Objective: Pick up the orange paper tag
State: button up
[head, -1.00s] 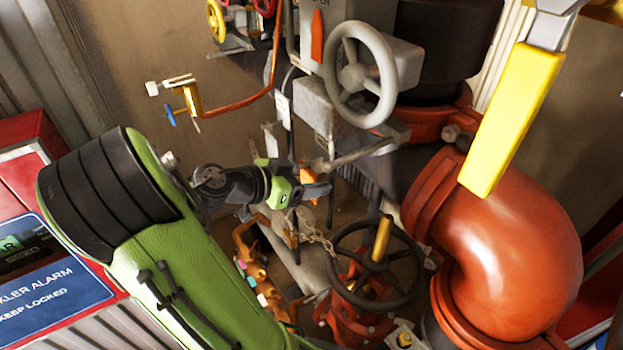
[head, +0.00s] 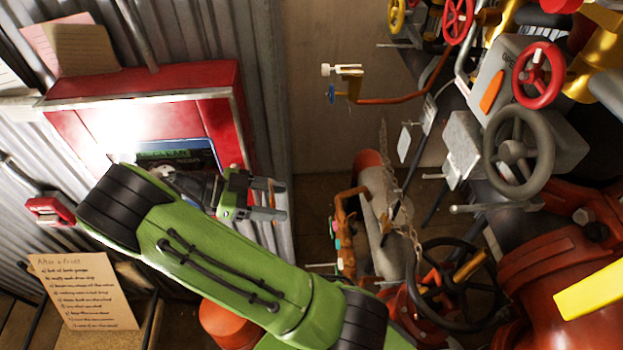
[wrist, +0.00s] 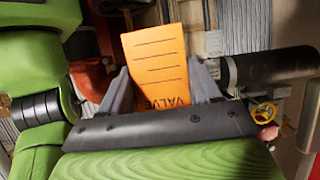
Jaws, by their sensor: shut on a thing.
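The orange paper tag (wrist: 157,62), with ruled lines and the word VALVE, stands between the two grey fingers of my gripper (wrist: 160,88) in the wrist view. The fingers are shut on its lower part, and its upper part sticks out past them. In the head view my gripper (head: 274,199) is held in the air in front of the corrugated wall, left of the pipework. I cannot make out the tag there.
A red cabinet (head: 215,95) with a bright glare is behind my gripper. Valves with handwheels, including a grey one (head: 513,150) and a black one (head: 450,285), crowd the right. A handwritten paper sheet (head: 85,292) is at lower left. Bare brown wall lies between.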

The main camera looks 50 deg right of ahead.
jog(key=w+a, duration=0.7)
jog(key=a, duration=0.2)
jog(key=shift+w+b, duration=0.3)
jog(key=shift+b, duration=0.1)
jog(key=shift+d, duration=0.1)
dwell(0.4)
